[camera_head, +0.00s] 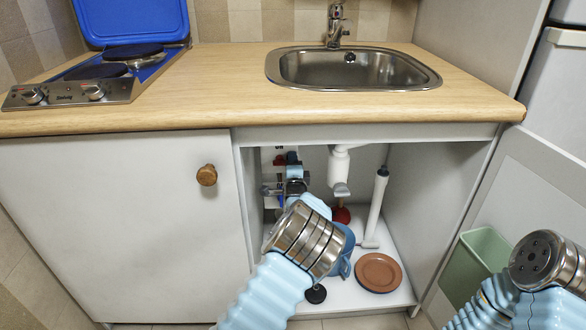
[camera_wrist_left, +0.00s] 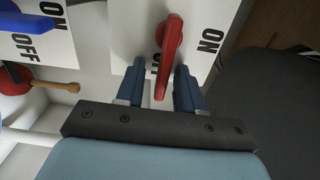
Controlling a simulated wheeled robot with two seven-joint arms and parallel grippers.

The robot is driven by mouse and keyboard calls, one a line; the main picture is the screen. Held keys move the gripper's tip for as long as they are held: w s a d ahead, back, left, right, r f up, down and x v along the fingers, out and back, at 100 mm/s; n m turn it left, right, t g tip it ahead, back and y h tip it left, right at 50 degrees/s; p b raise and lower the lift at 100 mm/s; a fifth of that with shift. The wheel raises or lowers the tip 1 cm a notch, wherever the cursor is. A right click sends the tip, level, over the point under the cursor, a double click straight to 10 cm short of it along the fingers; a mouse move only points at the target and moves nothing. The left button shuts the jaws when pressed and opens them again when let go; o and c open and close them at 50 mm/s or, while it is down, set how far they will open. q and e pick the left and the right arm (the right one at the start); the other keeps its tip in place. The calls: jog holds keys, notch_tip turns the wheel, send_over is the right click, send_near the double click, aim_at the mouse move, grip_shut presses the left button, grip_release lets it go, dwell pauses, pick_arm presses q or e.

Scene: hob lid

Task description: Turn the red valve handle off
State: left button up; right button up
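The red valve handle (camera_wrist_left: 170,45) is on a white plate (camera_wrist_left: 140,22) marked ON and OFF in the left wrist view. It reaches down the picture, its free end between the two fingers of my left gripper (camera_wrist_left: 160,72) and partly covering the OFF letters. The fingers are apart, with a gap on each side of the handle. In the head view, a little of the red handle (camera_head: 279,160) shows inside the open sink cabinet, beside my left gripper (camera_head: 293,172); my left arm hides much there. My right arm shows at lower right, but its gripper is not visible.
A blue handle (camera_wrist_left: 18,20) on its own ON/OFF plate is left of the red one. The cabinet holds a white drain pipe (camera_head: 340,165), a plunger with a red cup (camera_wrist_left: 14,80), a brown plate (camera_head: 378,272) and a white tube (camera_head: 377,200). A green bin (camera_head: 475,265) stands right.

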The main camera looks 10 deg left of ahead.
pick_arm(q)
jog(key=v, duration=1.3)
jog(key=shift+s+b, duration=0.35)
jog(key=shift+d, duration=0.1)
